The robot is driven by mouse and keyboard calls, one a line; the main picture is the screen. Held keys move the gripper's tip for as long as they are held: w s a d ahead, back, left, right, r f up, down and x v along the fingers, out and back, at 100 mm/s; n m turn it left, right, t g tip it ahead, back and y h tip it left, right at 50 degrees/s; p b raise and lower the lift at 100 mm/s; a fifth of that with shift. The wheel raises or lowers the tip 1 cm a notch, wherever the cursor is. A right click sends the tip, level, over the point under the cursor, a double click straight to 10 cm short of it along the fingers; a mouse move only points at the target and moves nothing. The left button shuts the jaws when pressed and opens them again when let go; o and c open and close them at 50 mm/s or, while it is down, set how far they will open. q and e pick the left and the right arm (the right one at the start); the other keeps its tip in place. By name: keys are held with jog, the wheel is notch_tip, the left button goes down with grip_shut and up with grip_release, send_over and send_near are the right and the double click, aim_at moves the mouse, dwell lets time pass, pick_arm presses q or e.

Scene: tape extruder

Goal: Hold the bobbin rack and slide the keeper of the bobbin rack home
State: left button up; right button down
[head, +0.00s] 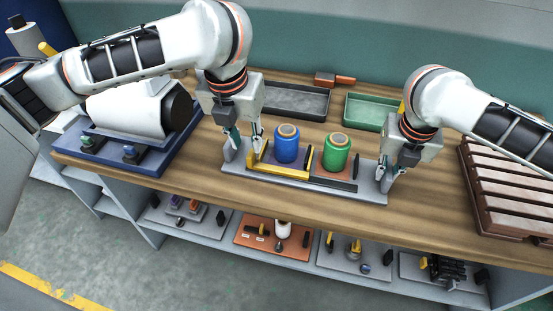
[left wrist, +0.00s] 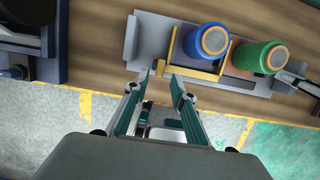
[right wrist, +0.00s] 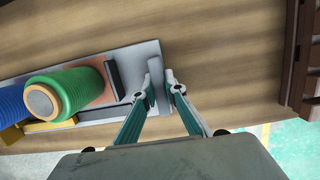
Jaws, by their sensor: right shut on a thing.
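The bobbin rack is a grey plate (head: 372,194) with raised ends, carrying a blue bobbin (head: 287,148) and a green bobbin (head: 337,155). Its yellow keeper (head: 283,172) runs along the front of the blue bobbin, with upright ends; it also shows in the left wrist view (left wrist: 200,73). My left gripper (head: 245,146) is open and empty by the rack's left end, close to the keeper's left end. My right gripper (head: 384,184) is shut on the rack's right end (right wrist: 152,68). The exact contact is partly hidden by the fingers.
A dark tray (head: 296,101) and a green tray (head: 368,112) lie behind the rack. A white roll on a blue stand (head: 95,148) is at left, a brown slatted crate (head: 500,190) at right. Shelves with several fixtures sit below. Bare wood lies before the rack.

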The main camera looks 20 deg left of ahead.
aim_at(250, 154)
pick_arm(q)
jog(key=shift+x, duration=2.85)
grip_shut()
